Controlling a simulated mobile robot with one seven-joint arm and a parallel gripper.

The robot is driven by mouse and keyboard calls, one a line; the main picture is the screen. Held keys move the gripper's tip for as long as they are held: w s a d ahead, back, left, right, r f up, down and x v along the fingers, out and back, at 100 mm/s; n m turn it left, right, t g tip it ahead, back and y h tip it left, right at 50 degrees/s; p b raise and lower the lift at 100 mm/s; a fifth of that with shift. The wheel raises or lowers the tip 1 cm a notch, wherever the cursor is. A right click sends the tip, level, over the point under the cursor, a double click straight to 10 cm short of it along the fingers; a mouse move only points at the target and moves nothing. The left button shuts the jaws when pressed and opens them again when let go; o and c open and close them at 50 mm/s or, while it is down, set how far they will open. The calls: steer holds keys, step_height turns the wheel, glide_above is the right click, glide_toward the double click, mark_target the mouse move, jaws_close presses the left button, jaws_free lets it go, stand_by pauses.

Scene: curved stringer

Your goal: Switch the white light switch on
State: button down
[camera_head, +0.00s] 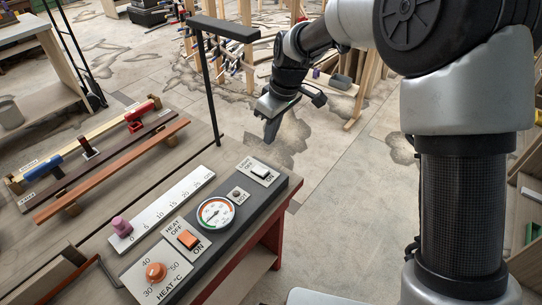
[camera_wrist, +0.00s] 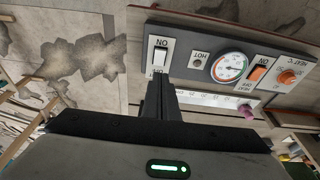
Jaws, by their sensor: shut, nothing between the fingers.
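The white light switch (camera_head: 261,171) sits on a plate marked LIGHT, OFF and ON, at the far right end of the dark control panel. In the wrist view the white switch (camera_wrist: 160,60) lies just beyond my fingertips, which hide part of its plate. Which way its rocker is pressed is too small to tell. My gripper (camera_head: 270,138) is shut and empty, pointing down beyond the switch in the head view. In the wrist view my gripper (camera_wrist: 160,80) overlaps the plate's edge; I see a gap in the head view.
The panel also holds a round gauge (camera_head: 215,213), an orange heat switch (camera_head: 188,239) and an orange knob (camera_head: 156,272). A white scale with a pink slider (camera_head: 121,227) lies alongside. A black post (camera_head: 207,85) with a flat top bar rises behind. Open floor lies right of the bench.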

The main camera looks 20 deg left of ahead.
glide_toward(264, 172)
steer(key=p+x, duration=0.1)
steer(key=x, duration=0.4)
steer(key=shift+a+f, duration=0.15)
steer(key=shift+f, duration=0.45)
